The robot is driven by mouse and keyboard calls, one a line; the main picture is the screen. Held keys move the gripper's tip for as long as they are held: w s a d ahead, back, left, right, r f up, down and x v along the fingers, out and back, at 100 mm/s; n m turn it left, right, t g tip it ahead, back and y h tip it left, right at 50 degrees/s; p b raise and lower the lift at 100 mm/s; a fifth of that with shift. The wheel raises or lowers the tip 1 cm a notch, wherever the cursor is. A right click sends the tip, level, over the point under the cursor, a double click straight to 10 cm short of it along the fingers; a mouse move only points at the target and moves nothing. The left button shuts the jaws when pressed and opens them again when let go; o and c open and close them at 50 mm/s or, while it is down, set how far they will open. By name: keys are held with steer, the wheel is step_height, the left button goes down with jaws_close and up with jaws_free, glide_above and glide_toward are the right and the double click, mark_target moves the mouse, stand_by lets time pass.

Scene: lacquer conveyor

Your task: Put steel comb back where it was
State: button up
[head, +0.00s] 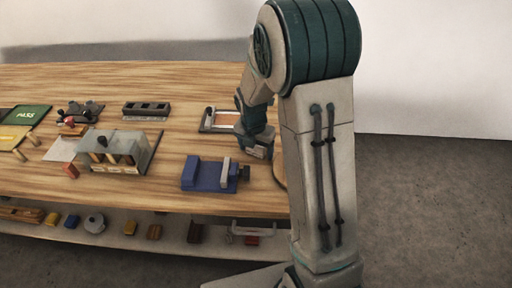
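I cannot pick out the steel comb for certain in the head view. My gripper (257,151) points down over the right part of the wooden table (185,85), just right of and behind a blue vise-like block with a grey jaw (202,178). Its fingertips are too small and partly covered to show whether they are open or hold anything. A grey-framed tray with an orange-brown panel (223,116) lies just behind and left of my gripper, partly covered by my arm.
A grey roofed rack (126,149) stands left of centre, with a dark slotted block (147,109) behind it. A green PASS mat (28,116) and yellow mat (12,138) lie far left. A lower shelf (170,246) holds several small parts. Bare floor lies right.

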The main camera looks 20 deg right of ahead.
step_height(320, 180, up, 11)
steer(key=s+r+m+t, duration=0.1)
steer(key=s+r+m, duration=0.1)
steer(key=s+m, duration=0.8)
steer(key=s+r+m+t, duration=0.1)
steer(key=s+r+m, duration=0.2)
steer(key=s+m, duration=0.8)
steer(key=shift+r+m+y, duration=0.15)
steer(key=shift+m+y, duration=0.25)
steer(key=shift+m, duration=3.1)
steer(key=shift+a, duration=0.1)
